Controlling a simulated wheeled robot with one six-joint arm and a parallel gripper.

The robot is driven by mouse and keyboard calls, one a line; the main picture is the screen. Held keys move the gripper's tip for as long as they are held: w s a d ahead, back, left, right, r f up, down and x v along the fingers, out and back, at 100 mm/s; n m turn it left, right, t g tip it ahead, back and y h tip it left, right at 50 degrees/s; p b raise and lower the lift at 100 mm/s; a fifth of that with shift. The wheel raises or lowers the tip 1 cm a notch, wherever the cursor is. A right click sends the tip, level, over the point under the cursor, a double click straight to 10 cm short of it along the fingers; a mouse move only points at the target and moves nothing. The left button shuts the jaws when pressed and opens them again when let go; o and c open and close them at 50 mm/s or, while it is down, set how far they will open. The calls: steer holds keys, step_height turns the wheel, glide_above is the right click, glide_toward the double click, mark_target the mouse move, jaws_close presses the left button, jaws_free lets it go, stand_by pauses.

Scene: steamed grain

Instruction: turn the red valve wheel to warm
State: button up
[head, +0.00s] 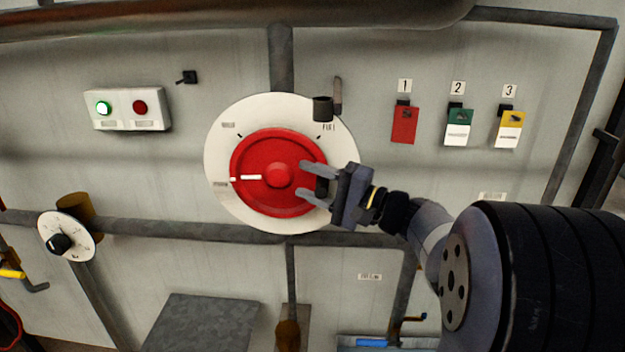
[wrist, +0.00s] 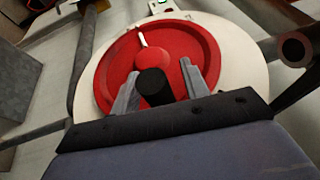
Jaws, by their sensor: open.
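The red valve wheel (head: 262,202) is a round red disc with a raised hub, set on a white round dial plate (head: 222,140) on the wall. Its white pointer line (head: 250,178) points left, at a small label on the plate. Other marks and labels sit at the upper left and upper right of the plate. My gripper (head: 303,180) is open at the wheel's right side. A dark knob (wrist: 154,86) on the wheel shows between the two fingers in the wrist view. I cannot tell whether the fingers touch it. The wheel also shows in the wrist view (wrist: 110,68).
A dark cup-like fitting (head: 322,109) sticks out at the plate's upper right. A button box (head: 128,122) with a lit green button hangs at the left. Red, green and yellow tags (head: 404,125) hang at the right. A horizontal pipe (head: 160,231) runs below the wheel.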

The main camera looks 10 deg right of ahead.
jaws_close()
stand_by(0.4)
